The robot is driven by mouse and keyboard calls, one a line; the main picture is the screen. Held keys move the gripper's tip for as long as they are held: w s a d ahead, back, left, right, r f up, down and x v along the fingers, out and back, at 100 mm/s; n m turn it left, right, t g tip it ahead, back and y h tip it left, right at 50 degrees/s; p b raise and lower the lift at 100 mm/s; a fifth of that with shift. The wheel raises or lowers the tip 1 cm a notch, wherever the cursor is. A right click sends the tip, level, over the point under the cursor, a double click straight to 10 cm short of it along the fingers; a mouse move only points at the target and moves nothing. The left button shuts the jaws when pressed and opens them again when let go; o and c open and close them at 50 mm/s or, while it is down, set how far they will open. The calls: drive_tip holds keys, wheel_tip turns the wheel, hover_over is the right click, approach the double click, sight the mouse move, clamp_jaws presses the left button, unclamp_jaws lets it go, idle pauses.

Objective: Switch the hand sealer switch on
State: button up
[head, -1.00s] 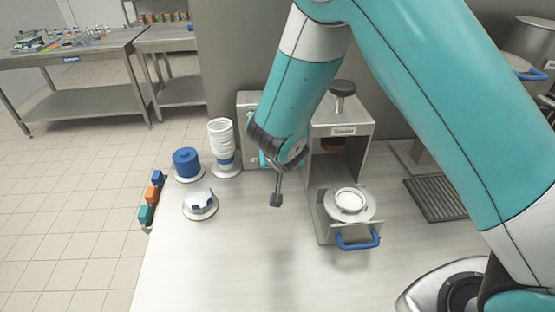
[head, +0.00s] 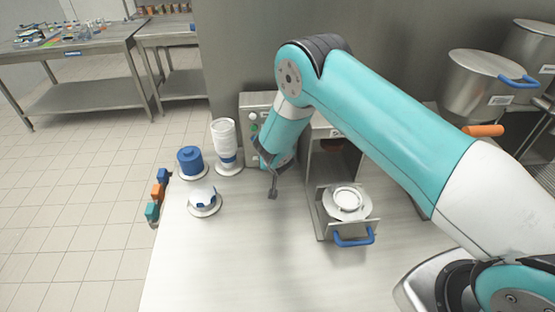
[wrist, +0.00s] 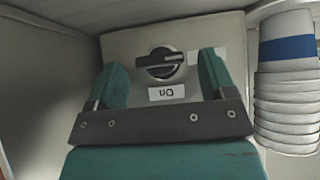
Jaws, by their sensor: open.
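The hand sealer switch (wrist: 160,63) is a round black knob on a grey box front in the wrist view. Its bar lies level, with a pale mark toward the right. An upside-down "On" label (wrist: 166,92) is below it, and a second label (wrist: 203,56) at the right is partly hidden by a finger. My gripper (wrist: 162,76) is open and empty, its teal fingers apart on either side of the knob in the picture; contact cannot be told. In the head view the grey box (head: 258,100) stands behind my arm, which hides the switch.
A stack of white cups (head: 224,137) stands close left of the box, also in the wrist view (wrist: 287,90). A blue round container (head: 190,162) and a white dish (head: 204,200) are nearby. A metal press with a blue-handled drawer (head: 353,237) stands right. The front counter is clear.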

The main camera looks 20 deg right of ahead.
drive_tip(key=c, duration=0.9)
drive_tip(key=shift+d+f+y+b, duration=0.2)
drive_tip(key=shift+y+b, duration=0.2)
drive_tip(key=shift+b, duration=0.2)
drive_tip(key=shift+c, duration=0.2)
drive_tip(key=shift+d+f+m+t+y+b, duration=0.15)
drive_tip(key=shift+m+y+b, duration=0.2)
drive_tip(key=shift+b, duration=0.25)
drive_tip(key=shift+d+m+t+y+b, duration=0.15)
drive_tip(key=shift+m+y+b, duration=0.2)
drive_tip(key=shift+b, duration=0.2)
drive_tip(key=shift+s+a+r+m+y+b, duration=0.1)
drive_tip(key=shift+r+m+y+b, duration=0.15)
drive_tip(key=shift+y+b, duration=0.4)
drive_tip(key=o, duration=0.9)
drive_tip(key=shift+o, duration=0.2)
